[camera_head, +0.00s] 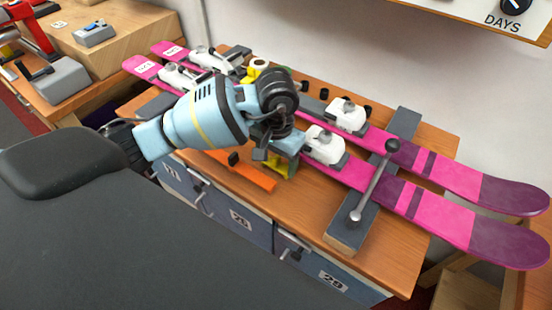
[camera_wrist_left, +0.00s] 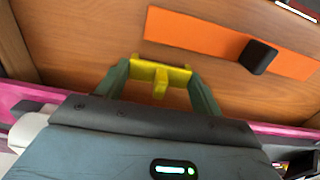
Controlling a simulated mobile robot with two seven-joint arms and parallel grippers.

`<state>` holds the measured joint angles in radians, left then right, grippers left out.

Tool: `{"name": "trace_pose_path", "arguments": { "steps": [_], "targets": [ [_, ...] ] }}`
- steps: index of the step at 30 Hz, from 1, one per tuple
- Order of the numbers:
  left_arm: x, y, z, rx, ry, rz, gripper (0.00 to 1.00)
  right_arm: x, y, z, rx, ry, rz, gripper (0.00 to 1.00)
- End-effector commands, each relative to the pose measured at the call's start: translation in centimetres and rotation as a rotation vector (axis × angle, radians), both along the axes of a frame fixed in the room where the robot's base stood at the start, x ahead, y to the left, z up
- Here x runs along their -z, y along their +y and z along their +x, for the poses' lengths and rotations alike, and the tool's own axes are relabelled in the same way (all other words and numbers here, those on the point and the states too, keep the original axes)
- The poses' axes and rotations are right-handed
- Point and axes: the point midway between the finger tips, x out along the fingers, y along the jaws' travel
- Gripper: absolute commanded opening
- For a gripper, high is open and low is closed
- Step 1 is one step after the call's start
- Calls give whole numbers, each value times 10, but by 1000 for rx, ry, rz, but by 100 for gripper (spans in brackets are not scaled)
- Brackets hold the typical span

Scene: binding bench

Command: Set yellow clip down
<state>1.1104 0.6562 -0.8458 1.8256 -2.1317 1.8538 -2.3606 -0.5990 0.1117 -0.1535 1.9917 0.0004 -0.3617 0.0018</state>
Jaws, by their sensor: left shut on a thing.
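My left gripper (camera_head: 284,158) is shut on the yellow clip (camera_head: 281,170), over the front part of the bench top, beside the near pink ski. In the left wrist view the yellow clip (camera_wrist_left: 160,80) sits between the two grey-green fingertips (camera_wrist_left: 160,88), with bare wood around it. The arm and gripper partly hide the clip in the head view. I cannot tell whether the clip touches the bench top. My right gripper is not in view.
Two pink skis (camera_head: 330,175) with white bindings lie across the wooden bench (camera_head: 395,265). An orange strip (camera_head: 250,175) with a black block (camera_wrist_left: 258,57) lies close to the clip. A grey clamp with a metal bar (camera_head: 372,185) stands to the right. Numbered drawers (camera_head: 240,218) are below.

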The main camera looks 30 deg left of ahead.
Motion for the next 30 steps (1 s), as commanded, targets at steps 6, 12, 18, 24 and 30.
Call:
{"name": "trace_pose_path", "arguments": {
  "steps": [6, 12, 18, 24, 30],
  "targets": [
    [2, 0, 0, 1, -1, 0, 44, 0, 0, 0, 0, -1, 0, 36],
    [6, 0, 0, 0, 1, 0, 44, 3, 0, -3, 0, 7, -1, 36],
    [6, 0, 0, 0, 0, 0, 86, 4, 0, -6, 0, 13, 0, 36],
    [6, 0, 0, 0, 0, 0, 88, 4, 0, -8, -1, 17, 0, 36],
    [-1, -1, 0, 0, -3, -1, 88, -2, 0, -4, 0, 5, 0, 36]
  ]
}}
